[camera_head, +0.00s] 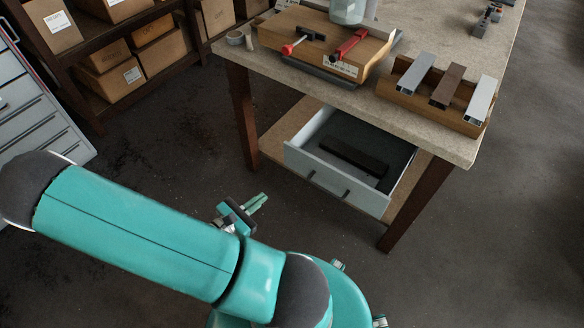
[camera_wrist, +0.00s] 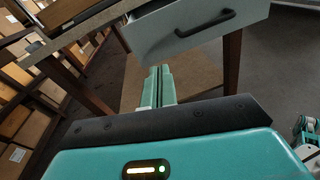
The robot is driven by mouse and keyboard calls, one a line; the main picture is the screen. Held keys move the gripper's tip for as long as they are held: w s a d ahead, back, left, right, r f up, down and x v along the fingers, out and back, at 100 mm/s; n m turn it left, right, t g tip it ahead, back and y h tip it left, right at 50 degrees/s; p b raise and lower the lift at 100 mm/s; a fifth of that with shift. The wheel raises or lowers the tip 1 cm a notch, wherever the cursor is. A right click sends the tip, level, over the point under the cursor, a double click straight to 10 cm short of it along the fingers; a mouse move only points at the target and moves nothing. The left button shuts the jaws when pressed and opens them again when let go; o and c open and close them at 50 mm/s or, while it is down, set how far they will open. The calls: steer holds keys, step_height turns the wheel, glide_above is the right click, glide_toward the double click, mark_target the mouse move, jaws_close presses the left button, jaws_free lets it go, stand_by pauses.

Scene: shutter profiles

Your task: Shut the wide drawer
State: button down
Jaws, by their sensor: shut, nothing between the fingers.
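The wide drawer (camera_head: 332,184) is a pale grey drawer under the workbench, pulled out toward me, with a dark bar-shaped object (camera_head: 354,157) lying inside. Two dark handles show on its front in the head view. In the wrist view the drawer front (camera_wrist: 190,26) is at the top, with one dark handle (camera_wrist: 205,23). My gripper (camera_head: 257,202) is shut and empty, in front of the drawer and to its left in the head view. In the wrist view my gripper (camera_wrist: 158,72) points toward the space below the drawer, apparently not touching it.
The workbench (camera_head: 300,77) has dark legs (camera_head: 243,118) on either side of the drawer. A wooden block with tools (camera_head: 322,45) and a tray of metal profiles (camera_head: 436,90) stand on top. Shelved boxes (camera_head: 160,50) and a grey cabinet (camera_head: 38,110) are at left. Floor is clear right.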

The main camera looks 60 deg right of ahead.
steer(key=d+f+n+t+h, duration=0.1)
steer(key=d+f+n+t, duration=0.1)
steer(key=n, duration=0.1)
glide_toward(298, 162)
steer(key=d, duration=0.4)
steer(key=s+d, duration=0.1)
steer(key=d, duration=0.1)
steer(key=shift+d+f, duration=0.15)
steer(key=shift+d, duration=0.25)
